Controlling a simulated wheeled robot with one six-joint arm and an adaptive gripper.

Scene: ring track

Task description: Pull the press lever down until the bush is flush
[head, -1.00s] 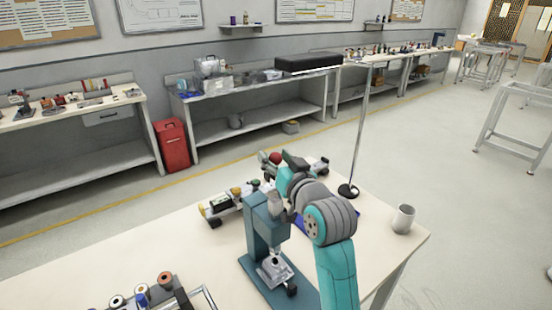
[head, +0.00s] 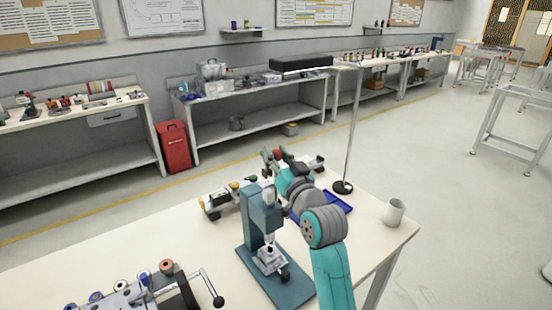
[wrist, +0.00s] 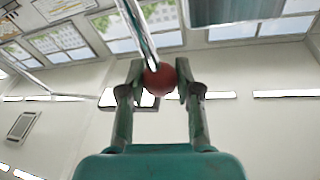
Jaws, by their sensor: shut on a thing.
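The teal press (head: 258,215) stands upright on its base plate on the bench in the head view. Its grey fixture (head: 270,260) sits under the ram. The bush is too small to make out, and so is any gap below it. In the wrist view, a shiny lever rod (wrist: 140,32) ends in a round red knob (wrist: 158,80). My gripper (wrist: 160,82) is shut on this knob, one finger at each side. In the head view my arm reaches up behind the right of the press and hides most of the lever.
A white mug (head: 395,212), a blue tray (head: 335,203) and a thin pole on a round black foot (head: 342,187) stand right of the press. A device with a crank (head: 213,288) is at the front left. Small machinery (head: 218,204) lies behind the press.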

